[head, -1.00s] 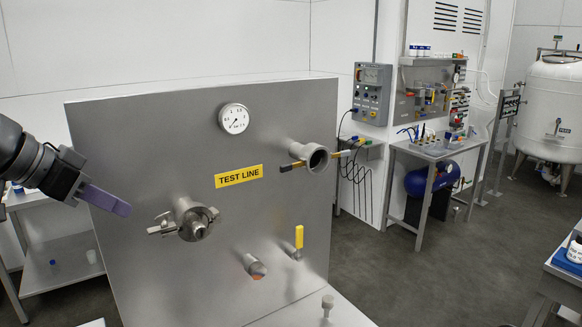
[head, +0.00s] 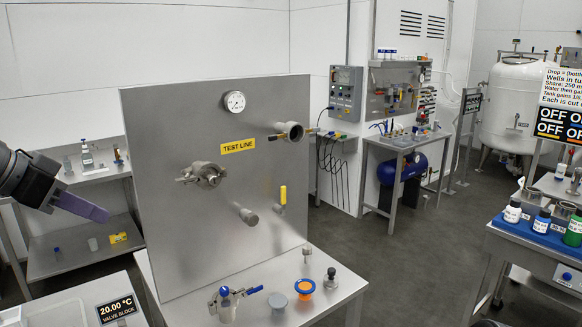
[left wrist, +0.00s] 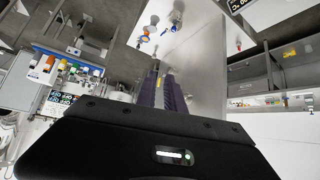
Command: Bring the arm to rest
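My left gripper (head: 98,212) comes in from the left edge in the head view, with purple fingers pointing right and slightly down. It is in free air to the left of the steel test panel (head: 150,130) and touches nothing. My right gripper is not in view.
The panel carries a gauge (head: 234,101), a clamped port (head: 202,174), an open pipe (head: 291,131) and a yellow-handled valve (head: 283,197). A valve with a blue handle (head: 228,301) stands on the bench below. A shelf (head: 75,178) is behind my gripper. Bottles (head: 541,222) stand at right.

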